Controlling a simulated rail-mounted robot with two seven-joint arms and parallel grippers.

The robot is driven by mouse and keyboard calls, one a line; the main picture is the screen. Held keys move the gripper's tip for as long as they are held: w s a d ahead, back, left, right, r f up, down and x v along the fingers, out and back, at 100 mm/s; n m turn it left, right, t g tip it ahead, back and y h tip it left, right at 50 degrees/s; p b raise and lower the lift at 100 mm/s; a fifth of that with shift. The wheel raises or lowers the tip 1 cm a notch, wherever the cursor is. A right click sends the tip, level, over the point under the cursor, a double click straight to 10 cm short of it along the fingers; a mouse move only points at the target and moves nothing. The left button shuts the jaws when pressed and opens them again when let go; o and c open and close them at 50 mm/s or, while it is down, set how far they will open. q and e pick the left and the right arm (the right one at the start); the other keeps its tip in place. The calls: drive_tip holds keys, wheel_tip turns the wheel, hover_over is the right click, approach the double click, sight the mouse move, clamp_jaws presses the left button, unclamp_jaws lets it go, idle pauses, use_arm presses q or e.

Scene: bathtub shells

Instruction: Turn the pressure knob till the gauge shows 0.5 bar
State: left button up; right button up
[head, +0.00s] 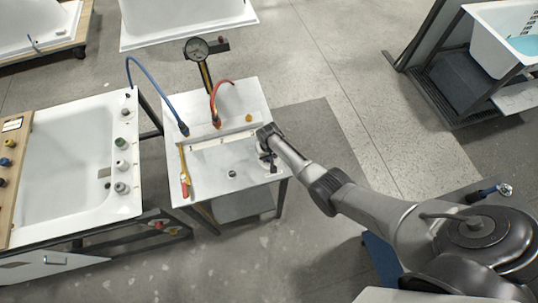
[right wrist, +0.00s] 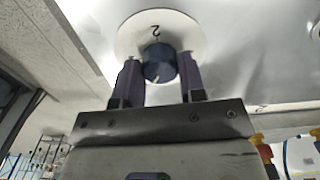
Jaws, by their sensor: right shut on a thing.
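The pressure knob (right wrist: 158,63) is dark blue with a white pointer line, set on a round white dial (right wrist: 188,36) marked with a "2" that appears upside down. My right gripper (right wrist: 160,74) has one finger on each side of the knob and is shut on it. In the head view my right gripper (head: 266,155) is at the right side of the white sink-like unit (head: 215,160); the knob is hidden there. The round gauge (head: 197,48) stands on a yellow-black post behind the unit; its reading is too small to tell. My left gripper is not in view.
A blue hose (head: 153,84) and a red hose (head: 213,101) rise at the unit's back. A yellow-and-red tool (head: 184,172) lies at its left. A white tub (head: 68,155) with several fittings stands close on the left. Open floor (head: 335,75) lies to the right.

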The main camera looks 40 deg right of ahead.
drive_tip(key=shift+m+p, duration=0.3)
drive_tip(key=shift+m, duration=0.5)
drive_tip(key=o, duration=0.9)
drive_tip(key=shift+r, duration=0.1)
drive_tip(key=shift+r+p, duration=1.45)
drive_tip(key=shift+r, duration=5.4)
